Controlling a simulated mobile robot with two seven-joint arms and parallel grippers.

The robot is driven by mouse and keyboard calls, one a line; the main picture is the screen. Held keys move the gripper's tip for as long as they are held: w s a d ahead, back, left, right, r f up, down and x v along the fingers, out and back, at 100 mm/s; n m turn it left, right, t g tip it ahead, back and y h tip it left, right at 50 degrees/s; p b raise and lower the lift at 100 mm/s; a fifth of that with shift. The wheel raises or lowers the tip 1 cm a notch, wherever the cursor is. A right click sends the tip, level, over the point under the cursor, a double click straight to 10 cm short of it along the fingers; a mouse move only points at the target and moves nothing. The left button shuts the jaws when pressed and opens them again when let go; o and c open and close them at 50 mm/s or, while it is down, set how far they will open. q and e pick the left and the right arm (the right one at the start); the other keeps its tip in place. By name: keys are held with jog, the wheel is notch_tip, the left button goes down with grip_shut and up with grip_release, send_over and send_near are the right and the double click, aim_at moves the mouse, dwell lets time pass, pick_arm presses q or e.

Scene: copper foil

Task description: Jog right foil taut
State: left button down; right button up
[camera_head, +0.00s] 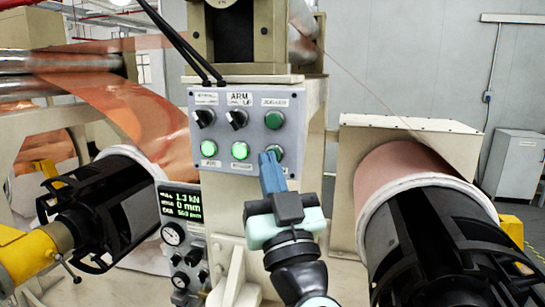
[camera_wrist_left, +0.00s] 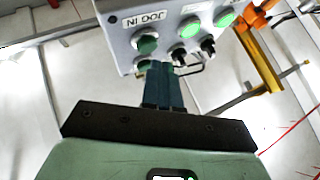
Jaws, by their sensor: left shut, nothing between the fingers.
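The grey control panel (camera_head: 230,95) has two black knobs, an unlit green button (camera_head: 274,120) at top right and two lit green buttons (camera_head: 240,150) below. My left gripper (camera_head: 270,158) is shut and empty, its blue fingertips over the lower right button, which they partly cover; contact cannot be told. In the left wrist view the closed fingertips (camera_wrist_left: 160,68) are just by the panel (camera_wrist_left: 125,50), near a "JOG IN" label. The right foil roll (camera_head: 400,165) is copper-pink; a thin line of foil (camera_head: 360,85) runs from it up to the machine. My right gripper is not in view.
A display (camera_head: 181,203) reads about 1.3 kN, 0 mm and 560 mm. Black roll holders stand left (camera_head: 100,215) and right (camera_head: 440,240). A wide copper foil (camera_head: 130,100) drapes at left. A grey cabinet (camera_head: 518,165) stands at the far right.

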pick_arm(q)
jog(key=shift+s+a+b, duration=0.25)
jog(key=shift+s+b, duration=0.15)
jog(key=shift+s, duration=0.4)
jog(key=shift+s+a+b, duration=0.3)
jog(key=shift+s+b, duration=0.1)
jog(key=shift+s, duration=0.45)
jog(key=shift+s+a+b, duration=0.25)
jog(key=shift+s+b, duration=0.15)
jog(key=shift+s, duration=0.4)
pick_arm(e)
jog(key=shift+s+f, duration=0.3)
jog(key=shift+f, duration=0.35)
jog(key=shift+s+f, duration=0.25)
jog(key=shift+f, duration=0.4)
pick_arm(q)
jog(key=shift+w, duration=0.1)
